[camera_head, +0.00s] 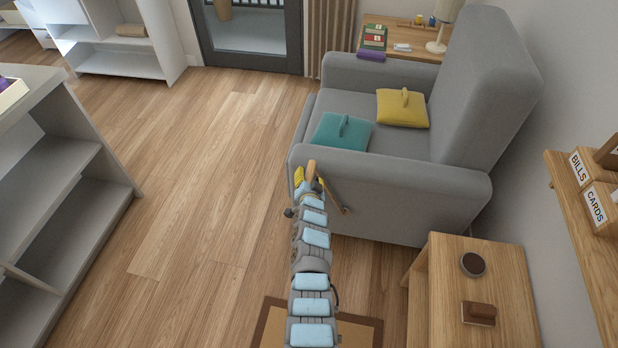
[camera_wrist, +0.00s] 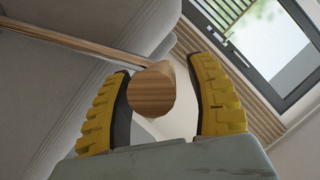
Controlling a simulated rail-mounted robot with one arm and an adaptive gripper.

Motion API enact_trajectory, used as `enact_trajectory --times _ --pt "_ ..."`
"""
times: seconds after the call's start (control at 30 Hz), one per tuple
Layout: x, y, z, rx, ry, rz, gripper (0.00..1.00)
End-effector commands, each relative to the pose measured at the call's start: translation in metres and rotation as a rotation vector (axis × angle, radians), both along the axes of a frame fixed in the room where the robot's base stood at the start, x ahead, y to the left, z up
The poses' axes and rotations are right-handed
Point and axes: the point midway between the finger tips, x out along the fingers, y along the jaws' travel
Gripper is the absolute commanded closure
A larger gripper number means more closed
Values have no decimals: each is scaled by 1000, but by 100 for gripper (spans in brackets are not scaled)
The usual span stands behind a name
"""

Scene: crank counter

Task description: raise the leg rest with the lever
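The grey armchair (camera_head: 400,205) stands right of centre in the head view, with its leg rest (camera_head: 303,118) folded down flat at its front. A wooden lever (camera_head: 333,195) slants along the chair's near side, with a thick round grip (camera_head: 311,169) at its upper end. My gripper (camera_head: 309,181) is at that grip. In the wrist view, the grip's round end (camera_wrist: 152,93) lies between the two yellow fingers of my gripper (camera_wrist: 161,100). The fingers are apart, with a gap on the right; contact on the left is unclear. The lever's rod (camera_wrist: 75,37) runs off to upper left.
Teal (camera_head: 342,131) and yellow (camera_head: 402,108) cushions lie on the seat. A wooden side table (camera_head: 480,270) stands near right, a grey shelf unit (camera_head: 60,200) at left. Another wooden table (camera_head: 405,40) stands behind the chair. The floor (camera_head: 200,170) left of the chair is clear.

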Motion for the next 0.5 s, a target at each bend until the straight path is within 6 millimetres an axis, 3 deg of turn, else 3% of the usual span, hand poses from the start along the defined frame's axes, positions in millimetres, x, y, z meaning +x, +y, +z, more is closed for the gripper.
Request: enact_trajectory --times 0.03,0.17,0.2,0.5 --pt "0 0 0 0 0 0 59" --pt "0 0 0 0 0 0 96" --pt "0 0 0 0 0 0 100" --pt "0 1 -1 3 1 1 100"
